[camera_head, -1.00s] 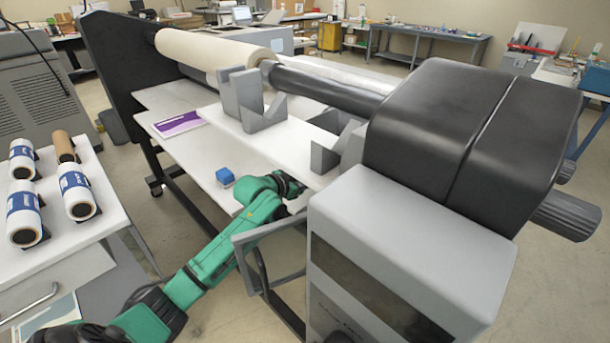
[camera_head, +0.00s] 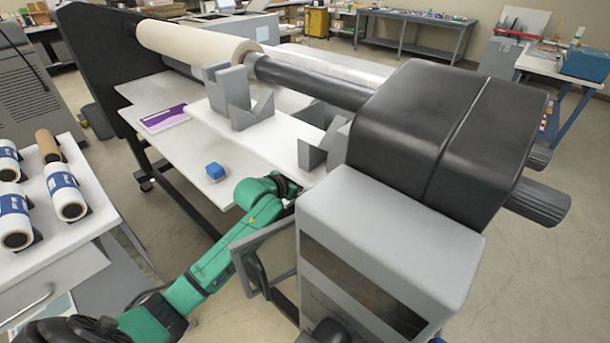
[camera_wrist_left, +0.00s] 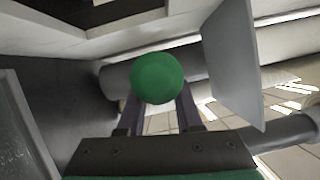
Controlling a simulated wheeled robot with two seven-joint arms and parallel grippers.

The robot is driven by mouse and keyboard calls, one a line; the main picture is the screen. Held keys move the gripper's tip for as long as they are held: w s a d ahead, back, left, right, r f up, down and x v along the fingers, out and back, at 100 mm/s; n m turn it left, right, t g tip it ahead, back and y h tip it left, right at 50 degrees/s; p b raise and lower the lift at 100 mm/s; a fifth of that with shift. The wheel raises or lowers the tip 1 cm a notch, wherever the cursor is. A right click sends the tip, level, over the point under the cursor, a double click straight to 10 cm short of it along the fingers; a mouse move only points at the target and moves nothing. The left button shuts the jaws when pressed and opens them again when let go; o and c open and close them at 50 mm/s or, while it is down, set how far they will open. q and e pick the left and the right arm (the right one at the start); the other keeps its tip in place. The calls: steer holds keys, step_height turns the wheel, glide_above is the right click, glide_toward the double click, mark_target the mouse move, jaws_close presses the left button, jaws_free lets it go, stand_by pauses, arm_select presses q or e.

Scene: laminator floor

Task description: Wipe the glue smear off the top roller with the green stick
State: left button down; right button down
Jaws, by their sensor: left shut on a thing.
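My left gripper (camera_wrist_left: 160,112) is shut on the green stick (camera_wrist_left: 157,78), whose round green end faces the left wrist camera and hides the rest of it. In the head view the left arm's green wrist reaches to the machine's front edge, and its fingers and the stick cannot be made out there. A dark roller (camera_head: 310,82) runs from the cream roll to the black housing. In the left wrist view a dark grey cylinder (camera_wrist_left: 120,78) passes behind the green end; contact cannot be told. I cannot make out a glue smear. My right gripper is not in view.
Grey brackets (camera_head: 228,98) stand on the white table (camera_head: 185,152) before the roller. A blue block (camera_head: 215,171) and a purple-white packet (camera_head: 164,118) lie there. A light panel (camera_wrist_left: 233,65) is close beside the stick.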

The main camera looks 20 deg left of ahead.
arm_select(q)
steer(key=shift+d, duration=0.1)
steer(key=s+d+p, duration=0.2)
steer(key=d+p, duration=0.1)
steer(key=d, duration=0.3)
stand_by(1.1)
steer(key=shift+s+p, duration=0.1)
steer(key=shift+p, duration=0.25)
steer(key=shift+w+a+r, duration=0.1)
steer(key=shift+w+a, duration=0.25)
steer(key=shift+a, duration=0.65)
steer(key=shift+w+a+f, duration=0.1)
steer(key=shift+w+a, duration=0.3)
steer(key=shift+a, duration=0.65)
steer(key=shift+w+a+r, duration=0.1)
steer(key=shift+w+a, duration=0.25)
steer(key=shift+a, duration=0.75)
